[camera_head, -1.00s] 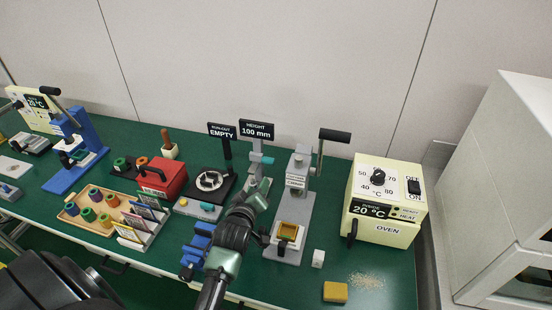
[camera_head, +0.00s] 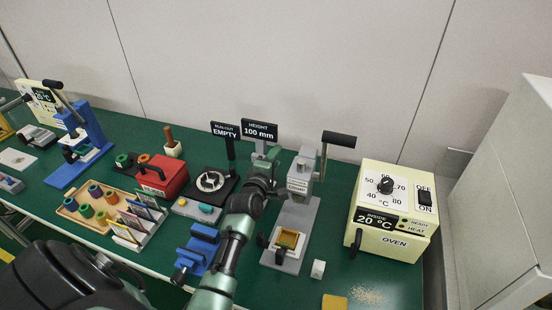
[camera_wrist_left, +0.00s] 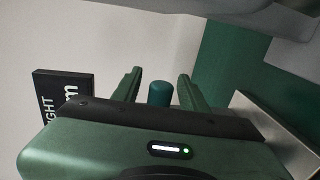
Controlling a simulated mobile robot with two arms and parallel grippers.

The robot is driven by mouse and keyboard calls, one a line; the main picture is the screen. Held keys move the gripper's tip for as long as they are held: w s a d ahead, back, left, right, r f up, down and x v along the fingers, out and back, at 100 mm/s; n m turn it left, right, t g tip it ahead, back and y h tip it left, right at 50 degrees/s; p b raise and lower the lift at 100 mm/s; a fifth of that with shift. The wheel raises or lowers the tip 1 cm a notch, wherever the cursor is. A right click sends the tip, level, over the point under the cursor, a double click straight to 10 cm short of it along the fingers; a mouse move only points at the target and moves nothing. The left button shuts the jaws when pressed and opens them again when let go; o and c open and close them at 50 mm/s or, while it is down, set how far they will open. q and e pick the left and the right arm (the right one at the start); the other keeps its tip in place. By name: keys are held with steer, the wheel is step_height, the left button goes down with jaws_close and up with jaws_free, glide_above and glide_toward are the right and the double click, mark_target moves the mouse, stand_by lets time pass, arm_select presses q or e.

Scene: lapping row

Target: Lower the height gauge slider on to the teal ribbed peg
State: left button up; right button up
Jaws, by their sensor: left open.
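The height gauge's sign (camera_head: 259,130) reads 100 mm and stands near the back of the bench. My left gripper (camera_head: 266,157) is at the gauge below the sign and covers most of it. In the left wrist view a teal cylinder (camera_wrist_left: 160,93), apparently the slider's knob, sits between the two open fingers with gaps beside it. The gauge base and whatever stands under the slider are hidden by my gripper and arm. I cannot make out the teal ribbed peg there. My right gripper is not in view.
A grey lever press (camera_head: 300,180) stands close to the right of my gripper. The cream oven (camera_head: 392,222) is further right. Left are the run-out plate (camera_head: 211,182), a red box (camera_head: 163,175) and a tray (camera_head: 70,208) of coloured pegs. A blue fixture (camera_head: 196,250) lies near my forearm.

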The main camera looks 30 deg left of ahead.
arm_select(q)
steer(key=shift+w, duration=0.15)
jaws_close()
stand_by(1.4)
